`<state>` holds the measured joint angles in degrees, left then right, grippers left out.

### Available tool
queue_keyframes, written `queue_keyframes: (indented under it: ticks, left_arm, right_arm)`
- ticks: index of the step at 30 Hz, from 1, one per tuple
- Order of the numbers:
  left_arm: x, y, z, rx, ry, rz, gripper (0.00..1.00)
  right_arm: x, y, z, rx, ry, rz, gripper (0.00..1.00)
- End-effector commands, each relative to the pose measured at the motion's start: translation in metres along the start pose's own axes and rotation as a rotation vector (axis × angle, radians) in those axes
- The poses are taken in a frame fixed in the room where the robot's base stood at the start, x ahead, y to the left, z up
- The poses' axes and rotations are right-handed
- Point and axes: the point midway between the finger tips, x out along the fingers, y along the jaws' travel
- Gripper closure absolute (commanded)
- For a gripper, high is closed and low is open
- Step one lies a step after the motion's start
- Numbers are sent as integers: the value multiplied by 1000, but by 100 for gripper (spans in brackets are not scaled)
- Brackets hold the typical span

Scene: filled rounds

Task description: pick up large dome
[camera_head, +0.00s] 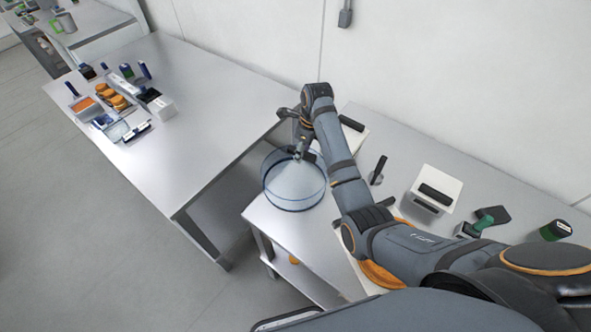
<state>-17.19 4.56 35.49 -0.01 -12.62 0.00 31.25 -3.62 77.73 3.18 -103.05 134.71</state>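The large dome (293,196) looks like a clear, wide, round cover with blue rims. It is at the left end of the near table (275,232), by the corner. My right arm reaches in from the right, and its gripper (303,154) is at the dome's far upper rim. The gripper is small and partly hidden by its own arm, so I cannot tell whether its fingers are closed or touching the rim. My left gripper is not in view.
A second metal table (205,110) stands to the left across a gap, with several small items and a white box (160,106). On the near table, right of my arm, are a white block (437,188), a dark upright tool (379,168) and a green-ended jar (554,230).

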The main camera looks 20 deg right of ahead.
Motion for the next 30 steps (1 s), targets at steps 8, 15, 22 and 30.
queue_keyframes:
  ticks: [8, 15, 22, 30]
  left_arm:
    - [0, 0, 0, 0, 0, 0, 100]
    - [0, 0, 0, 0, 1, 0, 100]
    - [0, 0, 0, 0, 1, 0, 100]
    - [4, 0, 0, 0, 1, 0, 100]
  right_arm:
    - [1, 0, 0, 0, 1, 0, 75]
    - [1, 0, -1, 0, 1, 1, 100]
    - [1, 0, -1, 0, 2, 1, 100]
    - [2, 0, -1, 1, 1, 1, 100]
